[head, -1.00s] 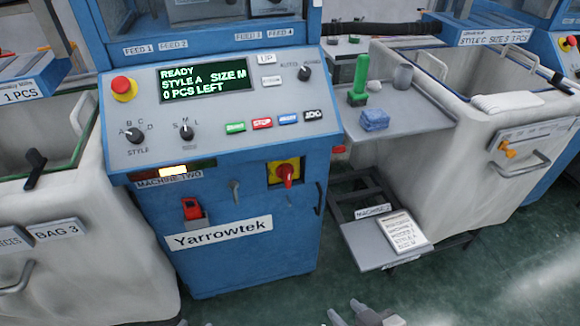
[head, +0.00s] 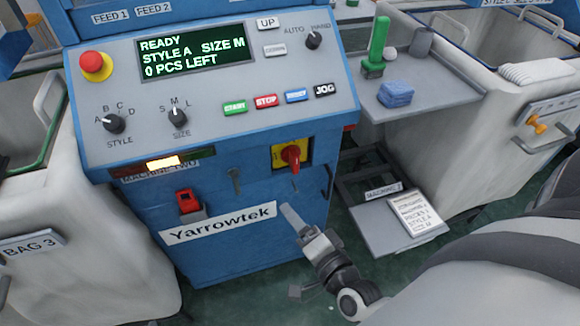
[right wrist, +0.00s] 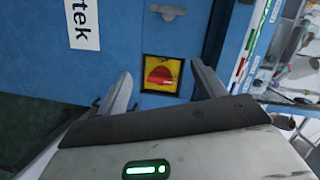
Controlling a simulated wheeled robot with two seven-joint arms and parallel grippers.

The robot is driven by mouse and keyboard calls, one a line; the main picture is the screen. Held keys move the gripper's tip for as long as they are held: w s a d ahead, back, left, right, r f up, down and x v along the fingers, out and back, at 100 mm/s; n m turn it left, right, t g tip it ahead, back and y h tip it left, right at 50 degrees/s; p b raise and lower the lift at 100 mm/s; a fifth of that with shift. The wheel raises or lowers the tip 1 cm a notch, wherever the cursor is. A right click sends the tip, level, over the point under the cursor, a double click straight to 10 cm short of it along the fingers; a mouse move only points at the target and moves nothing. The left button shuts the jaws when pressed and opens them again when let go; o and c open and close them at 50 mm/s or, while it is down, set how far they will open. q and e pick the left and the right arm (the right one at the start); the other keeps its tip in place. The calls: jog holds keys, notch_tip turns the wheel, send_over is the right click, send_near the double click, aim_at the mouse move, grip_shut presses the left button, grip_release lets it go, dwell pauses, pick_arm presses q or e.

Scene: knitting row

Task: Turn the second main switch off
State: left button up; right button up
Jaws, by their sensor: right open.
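The main switch of machine two is a red rotary handle (head: 291,157) on a yellow plate, on the blue front below the control panel. Its handle points roughly downward in the head view. My right gripper (head: 297,222) is in front of the cabinet, below the switch in the picture, empty and apart from it. In the right wrist view the red handle (right wrist: 160,76) shows between the two spread fingers (right wrist: 162,84), farther off. My left gripper is not in view.
The display (head: 195,60) reads READY, STYLE A, SIZE M, 0 PCS LEFT. A side shelf (head: 440,98) holds a blue cloth and a green-handled tool.

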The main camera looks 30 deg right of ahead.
aim_at(297, 167)
jog(key=d+m+h, duration=0.4)
jog(key=d+m, duration=0.1)
jog(key=m, duration=0.1)
jog(key=shift+t, duration=0.4)
jog(key=x, duration=1.5)
jog(key=shift+d+f, duration=0.4)
jog(key=shift+h, duration=0.3)
jog(key=c, duration=0.7)
